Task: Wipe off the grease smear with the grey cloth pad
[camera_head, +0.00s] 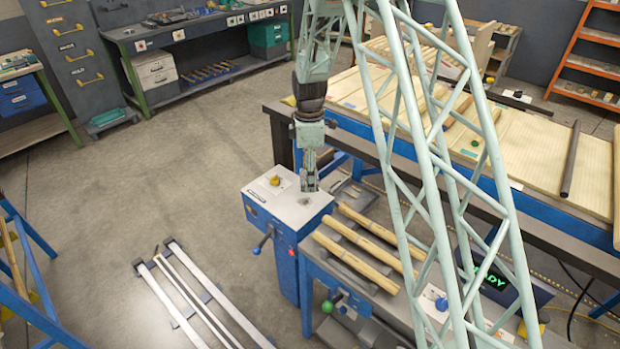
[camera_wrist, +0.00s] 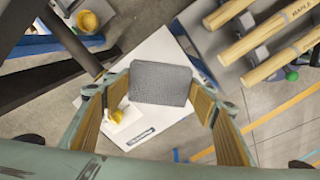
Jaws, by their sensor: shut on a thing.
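My gripper (camera_head: 309,188) is low over the white top of a blue cabinet (camera_head: 312,213). In the wrist view its fingers (camera_wrist: 158,98) are shut on the grey cloth pad (camera_wrist: 160,80), which spans the space between them over the white top (camera_wrist: 165,122). A small dark grey patch (camera_head: 305,202), possibly the grease smear, shows on the white top just below the gripper. In the wrist view the pad hides the area beneath it, and no smear shows there. I cannot tell whether the pad touches the top.
A yellow knob (camera_head: 276,180) on a small plate stands on the same top, left of the gripper. Turned wooden pieces (camera_head: 368,224) lie on a rack at right. A long dark-edged bench (camera_head: 450,160) stands behind. Floor rails (camera_head: 195,295) lie at front left. Open floor is at left.

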